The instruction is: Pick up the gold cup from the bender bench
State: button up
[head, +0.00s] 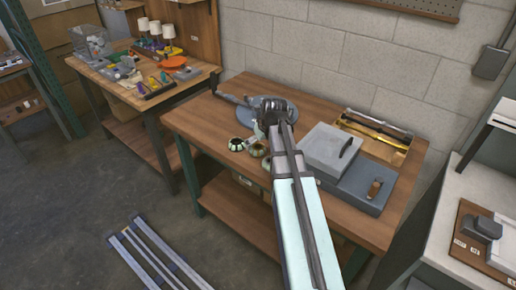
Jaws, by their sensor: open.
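The bender bench (215,125) is a wooden-topped table in the middle of the head view. A grey round bender plate (286,104) with a lever lies toward its back left. Several small cups stand near the bench's front left edge; a brownish-gold one (258,150) seems to be the gold cup, beside a pale, dark-centred cup (236,145). They are small, and my arm partly covers this group on the right. My gripper (268,118) is open above the bender plate, behind the cups in the picture. Its fingertips are hard to make out, and I see nothing held.
A grey boxy machine (328,147) and a gold-coloured tray (378,138) fill the bench's right side. Another bench (190,84) with lamps and tools stands at the left. Metal rails (155,255) lie on the floor. A white counter (456,195) stands at the right.

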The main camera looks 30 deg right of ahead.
jog(key=shift+p+x, duration=0.45)
jog(key=shift+x, duration=1.35)
jog(key=c, duration=1.3)
